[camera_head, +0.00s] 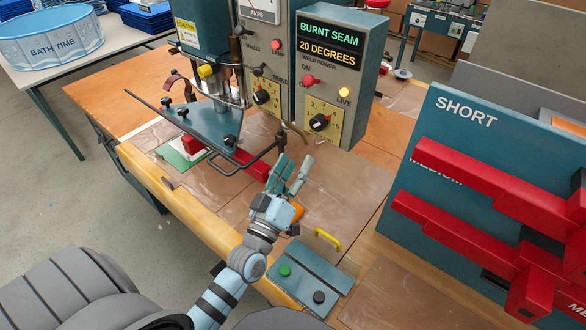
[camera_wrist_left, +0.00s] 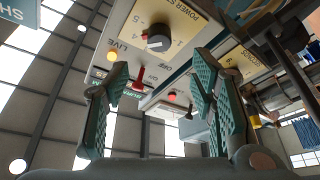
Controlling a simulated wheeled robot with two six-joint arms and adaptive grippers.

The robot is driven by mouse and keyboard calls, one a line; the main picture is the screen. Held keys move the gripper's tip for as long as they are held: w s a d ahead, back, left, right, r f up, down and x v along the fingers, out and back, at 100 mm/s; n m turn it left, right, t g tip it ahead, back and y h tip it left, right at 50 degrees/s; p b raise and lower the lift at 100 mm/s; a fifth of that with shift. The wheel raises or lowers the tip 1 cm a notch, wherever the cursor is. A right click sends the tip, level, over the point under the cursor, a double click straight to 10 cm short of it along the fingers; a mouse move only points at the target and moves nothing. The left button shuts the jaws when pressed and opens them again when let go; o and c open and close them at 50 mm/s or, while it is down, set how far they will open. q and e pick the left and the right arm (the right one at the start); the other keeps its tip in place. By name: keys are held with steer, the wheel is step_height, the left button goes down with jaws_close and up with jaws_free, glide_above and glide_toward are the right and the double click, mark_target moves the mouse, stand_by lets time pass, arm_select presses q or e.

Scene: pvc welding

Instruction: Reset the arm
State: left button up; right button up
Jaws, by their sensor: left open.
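My left arm (camera_head: 228,290) reaches in from the lower left over the bench's front edge. My left gripper (camera_head: 293,172) is open and empty, its teal-padded fingers apart, in front of the welding machine (camera_head: 338,80). The left wrist view shows both fingers of my left gripper (camera_wrist_left: 160,100) spread, with nothing between them, and the machine's dial panel beyond, seen from below. My right gripper is not in view.
A control box (camera_head: 300,278) with green and black buttons sits at the bench front. A rack board (camera_head: 440,140) with red profiles stands right.

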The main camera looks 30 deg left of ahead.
arm_select(q)
steer(key=shift+s+d+f, duration=0.1)
steer(key=shift+s+f, duration=0.15)
steer(key=shift+s, duration=0.35)
